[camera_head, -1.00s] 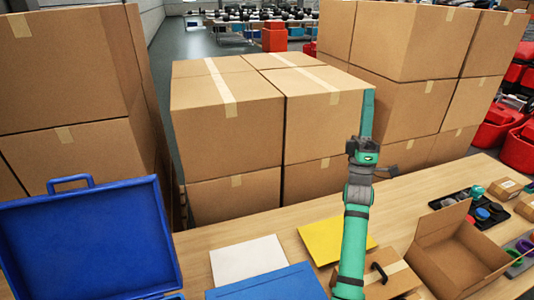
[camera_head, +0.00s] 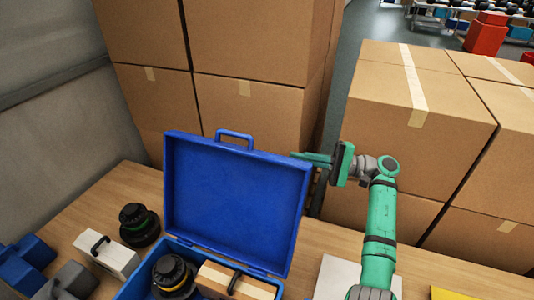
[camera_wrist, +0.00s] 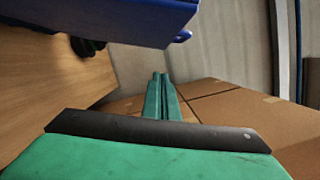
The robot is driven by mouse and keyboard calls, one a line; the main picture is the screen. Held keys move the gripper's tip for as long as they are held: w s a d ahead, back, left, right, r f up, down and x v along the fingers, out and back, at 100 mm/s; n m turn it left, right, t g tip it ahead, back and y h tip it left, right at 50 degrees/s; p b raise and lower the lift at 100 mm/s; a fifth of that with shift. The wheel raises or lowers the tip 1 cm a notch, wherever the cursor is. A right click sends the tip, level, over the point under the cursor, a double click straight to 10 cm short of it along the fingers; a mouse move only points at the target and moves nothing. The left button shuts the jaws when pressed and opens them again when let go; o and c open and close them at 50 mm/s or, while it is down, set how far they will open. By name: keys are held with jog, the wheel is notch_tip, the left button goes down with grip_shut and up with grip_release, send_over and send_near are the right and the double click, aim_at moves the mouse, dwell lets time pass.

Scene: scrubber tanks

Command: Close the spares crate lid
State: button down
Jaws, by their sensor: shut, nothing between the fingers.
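The spares crate is a blue box (camera_head: 135,287) on the wooden table, and its blue lid (camera_head: 235,195) stands open, roughly upright, with a handle (camera_head: 235,136) on its top edge. Inside lie a black round part (camera_head: 172,274) and a wood-and-white block with a black handle (camera_head: 238,282). My gripper (camera_head: 303,158) is shut and empty, its fingers pointing left, close by the lid's upper right corner; I cannot tell if they touch. In the wrist view the shut fingers (camera_wrist: 161,85) are below and apart from the blue lid (camera_wrist: 110,15).
Left of the crate are another black round part (camera_head: 139,225), a white block with a black handle (camera_head: 107,255) and blue and grey pieces (camera_head: 28,258). Tall cardboard boxes (camera_head: 258,110) rise behind the table, with more at the right (camera_head: 430,115). A white sheet (camera_head: 345,277) lies right of the crate.

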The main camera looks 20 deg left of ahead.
aim_at(265, 156)
jog(key=s+a, duration=0.2)
jog(key=a, duration=0.1)
jog(key=s+a+r, duration=0.1)
jog(key=a, duration=0.2)
jog(key=s+a+r, duration=0.1)
jog(key=s+a, duration=0.1)
jog(key=a, duration=0.1)
jog(key=shift+s+r, duration=0.25)
jog(key=shift+s, duration=0.05)
jog(key=shift+w, duration=0.1)
jog(key=shift+r, duration=0.15)
